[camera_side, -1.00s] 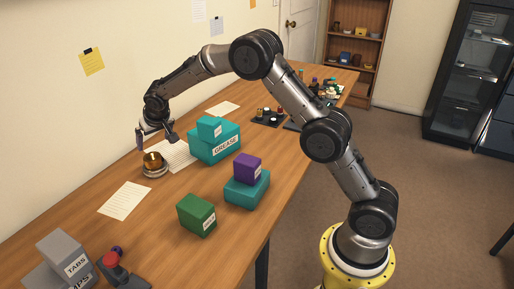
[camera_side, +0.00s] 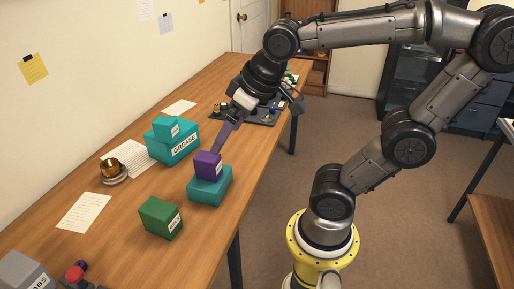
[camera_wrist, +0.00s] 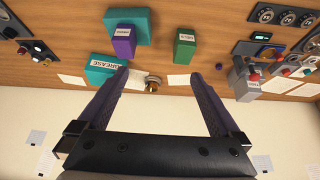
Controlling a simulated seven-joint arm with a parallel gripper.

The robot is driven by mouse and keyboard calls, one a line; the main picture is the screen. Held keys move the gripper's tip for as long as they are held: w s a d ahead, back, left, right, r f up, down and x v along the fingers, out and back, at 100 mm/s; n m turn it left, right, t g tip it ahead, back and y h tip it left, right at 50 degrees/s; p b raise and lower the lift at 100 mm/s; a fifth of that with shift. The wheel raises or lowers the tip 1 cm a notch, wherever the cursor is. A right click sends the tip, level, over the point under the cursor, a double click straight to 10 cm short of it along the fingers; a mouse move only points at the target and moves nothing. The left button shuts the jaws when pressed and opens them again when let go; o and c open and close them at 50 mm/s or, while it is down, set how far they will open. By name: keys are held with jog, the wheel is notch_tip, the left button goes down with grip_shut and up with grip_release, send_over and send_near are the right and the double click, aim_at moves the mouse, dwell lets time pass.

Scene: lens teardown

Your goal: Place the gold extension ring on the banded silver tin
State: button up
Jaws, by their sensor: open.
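The gold extension ring (camera_side: 110,165) sits on top of the banded silver tin (camera_side: 114,180) on the bench in the side view. The ring (camera_wrist: 152,81) also shows in the wrist view, between and beyond my fingers, with the tin below it. Whether the ring is exactly centred is too small to tell. My gripper (camera_side: 256,130) is open with nothing between its fingers. It is raised well to the right of the ring and tin, and one finger overlaps the purple box in the side view. Both spread fingers (camera_wrist: 158,72) show in the wrist view.
A purple box (camera_side: 207,165) stands on a teal box (camera_side: 210,185). A teal GREASE box (camera_side: 172,147) bears a smaller teal box (camera_side: 167,127). A green box (camera_side: 160,217) stands nearer. Papers (camera_side: 84,212) lie flat by the wall.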

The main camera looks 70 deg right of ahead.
jog(key=s+f, duration=0.2)
jog(key=s, duration=0.4)
jog(key=shift+a+f+n, duration=0.3)
jog(key=shift+a+n, duration=0.1)
jog(key=shift+a, duration=0.05)
dwell(0.7)
